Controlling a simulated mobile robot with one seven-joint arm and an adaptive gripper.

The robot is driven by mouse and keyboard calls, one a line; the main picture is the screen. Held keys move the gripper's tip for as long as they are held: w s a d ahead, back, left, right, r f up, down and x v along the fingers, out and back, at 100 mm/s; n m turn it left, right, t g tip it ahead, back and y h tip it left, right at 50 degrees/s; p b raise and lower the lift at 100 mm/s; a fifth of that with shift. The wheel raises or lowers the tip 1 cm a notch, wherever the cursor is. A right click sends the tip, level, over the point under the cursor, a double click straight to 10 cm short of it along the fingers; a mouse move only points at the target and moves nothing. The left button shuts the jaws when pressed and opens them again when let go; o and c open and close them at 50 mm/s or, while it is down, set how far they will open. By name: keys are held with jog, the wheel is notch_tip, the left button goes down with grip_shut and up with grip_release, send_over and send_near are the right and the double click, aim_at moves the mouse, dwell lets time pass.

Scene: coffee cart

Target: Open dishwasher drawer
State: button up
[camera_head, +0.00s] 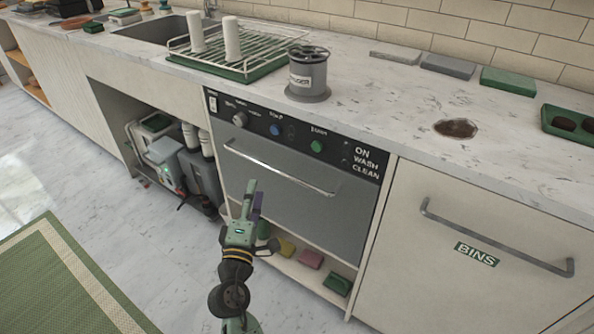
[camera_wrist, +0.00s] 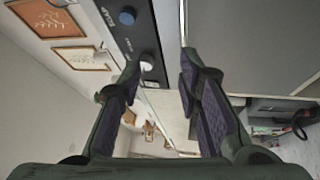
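The dishwasher drawer (camera_head: 310,222) has a dark grey front and looks closed under the counter. Its long metal bar handle (camera_head: 285,170) runs across the upper front, below a black control panel (camera_head: 262,124) with knobs. My gripper (camera_head: 255,200) is in front of the drawer's left part, appearing just below the handle's left end in the head view. In the wrist view my gripper (camera_wrist: 155,82) has its two dark fingers spread, with nothing between them. The control panel (camera_wrist: 132,35) shows beyond them, turned sideways. I cannot tell whether a finger touches the handle.
A BINS door (camera_head: 480,225) with its own handle is to the right. An open bay with grey containers (camera_head: 185,165) is to the left. Sponges (camera_head: 310,259) lie on the low shelf below. A dish rack (camera_head: 240,62) and a grey canister (camera_head: 308,78) stand on the counter.

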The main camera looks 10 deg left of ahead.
aim_at(278, 171)
jog(key=d+f+h, duration=0.2)
jog(key=d+f, duration=0.1)
jog(key=shift+n, duration=0.3)
jog(key=w+p, duration=0.1)
jog(key=w, duration=0.2)
jog(key=w+r+p, duration=0.1)
jog(key=w, duration=0.3)
jog(key=w+r+p, duration=0.1)
jog(key=w, duration=0.3)
jog(key=shift+c, duration=0.2)
grip_shut()
